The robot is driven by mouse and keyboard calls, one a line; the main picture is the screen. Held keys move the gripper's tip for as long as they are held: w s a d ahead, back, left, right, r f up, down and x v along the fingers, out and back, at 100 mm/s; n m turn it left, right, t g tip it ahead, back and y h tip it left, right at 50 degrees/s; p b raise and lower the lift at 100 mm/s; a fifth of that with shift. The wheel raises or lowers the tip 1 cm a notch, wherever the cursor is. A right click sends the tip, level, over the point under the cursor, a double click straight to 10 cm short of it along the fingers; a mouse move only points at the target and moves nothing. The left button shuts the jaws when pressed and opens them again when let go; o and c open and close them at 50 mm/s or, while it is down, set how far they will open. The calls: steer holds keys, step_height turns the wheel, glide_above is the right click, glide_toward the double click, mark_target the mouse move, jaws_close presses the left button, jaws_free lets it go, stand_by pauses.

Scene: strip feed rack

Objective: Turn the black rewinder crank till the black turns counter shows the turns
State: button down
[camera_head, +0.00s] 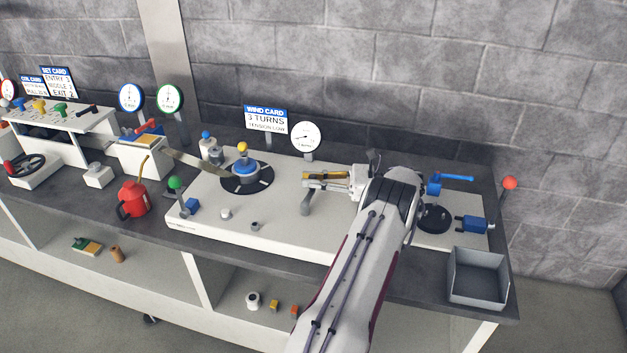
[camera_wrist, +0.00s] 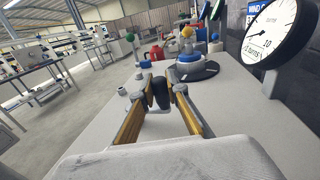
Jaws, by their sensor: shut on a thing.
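My gripper (camera_head: 308,178) reaches left over the white rewinder panel. In the wrist view its brass-coloured fingers (camera_wrist: 160,95) are shut on the upright black grip of the rewinder crank (camera_wrist: 160,92). In the head view a grey part of the crank (camera_head: 306,205) shows just below the fingertips; the grip is mostly hidden. The black turns counter (camera_head: 305,136) stands behind the crank; its black-rimmed white dial fills the upper right of the wrist view (camera_wrist: 272,35). I cannot read its needle exactly. The wind card (camera_head: 266,119) beside it reads 3 turns, tension low.
A yellow-knobbed blue hub on a black disc (camera_head: 247,178) lies left of the crank. A blue-handled valve (camera_head: 449,180), a blue block (camera_head: 473,224) and a grey bin (camera_head: 478,277) are at the right. A red oil can (camera_head: 132,199) stands left of the panel.

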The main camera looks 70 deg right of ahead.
steer(key=shift+w+r+n+y, duration=0.1)
steer(key=shift+w+n+y, duration=0.15)
steer(key=shift+n+y, duration=0.4)
steer(key=c, duration=2)
jaws_free()
steer(key=shift+o, duration=0.2)
steer(key=shift+r, duration=4.95)
